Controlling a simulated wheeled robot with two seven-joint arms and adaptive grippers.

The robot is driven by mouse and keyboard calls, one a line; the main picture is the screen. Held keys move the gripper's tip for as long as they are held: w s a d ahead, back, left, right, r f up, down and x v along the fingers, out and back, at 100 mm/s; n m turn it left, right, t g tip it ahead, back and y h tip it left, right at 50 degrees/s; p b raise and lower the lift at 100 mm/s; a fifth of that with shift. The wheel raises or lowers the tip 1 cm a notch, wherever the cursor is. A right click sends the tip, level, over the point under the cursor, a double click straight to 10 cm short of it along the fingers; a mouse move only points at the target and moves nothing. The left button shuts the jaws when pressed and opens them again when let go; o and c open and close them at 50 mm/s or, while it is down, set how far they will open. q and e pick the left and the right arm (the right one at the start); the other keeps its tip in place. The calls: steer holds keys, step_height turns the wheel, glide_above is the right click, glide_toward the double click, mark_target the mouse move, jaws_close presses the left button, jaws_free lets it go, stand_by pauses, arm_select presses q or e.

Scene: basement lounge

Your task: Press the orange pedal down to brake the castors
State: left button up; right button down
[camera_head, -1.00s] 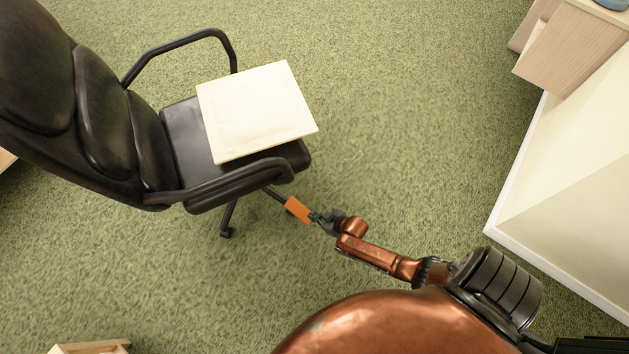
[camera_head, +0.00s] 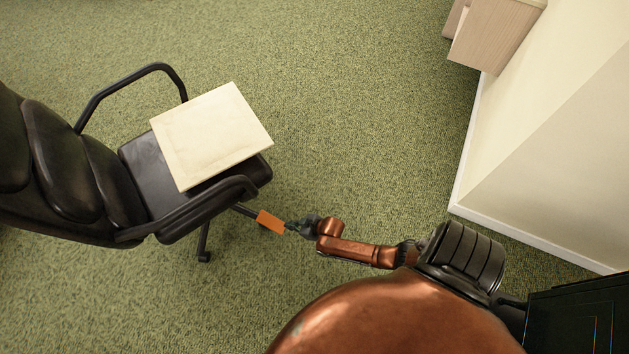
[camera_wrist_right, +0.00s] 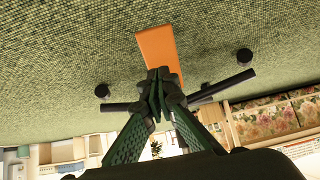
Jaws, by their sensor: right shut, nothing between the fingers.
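The orange pedal (camera_head: 271,221) sticks out from under the black office chair (camera_head: 150,175), on the side toward me, at the end of a dark bar. My right gripper (camera_head: 292,227) is shut and empty, with its fingertips right at the pedal's outer end. In the right wrist view the pedal (camera_wrist_right: 160,50) lies just beyond the closed fingertips (camera_wrist_right: 160,75), which overlap it in the picture. I cannot tell whether they touch it. Two dark castors (camera_wrist_right: 244,55) show on either side of the pedal there. My left gripper is not in view.
A cream, flat square item (camera_head: 212,135) lies on the chair's seat. One castor (camera_head: 204,257) stands on the green carpet (camera_head: 340,110). A pale wall (camera_head: 540,150) and a wooden cabinet (camera_head: 492,35) are at the right. The carpet between chair and wall is clear.

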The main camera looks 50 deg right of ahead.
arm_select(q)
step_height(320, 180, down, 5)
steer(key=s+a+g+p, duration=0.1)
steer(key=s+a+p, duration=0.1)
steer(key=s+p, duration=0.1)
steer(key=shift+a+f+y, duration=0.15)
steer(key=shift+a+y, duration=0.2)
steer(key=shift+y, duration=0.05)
arm_select(e)
steer(key=s+d+r, duration=0.2)
steer(key=s, duration=0.7)
steer(key=shift+d+r, duration=0.1)
steer(key=shift+s, duration=0.1)
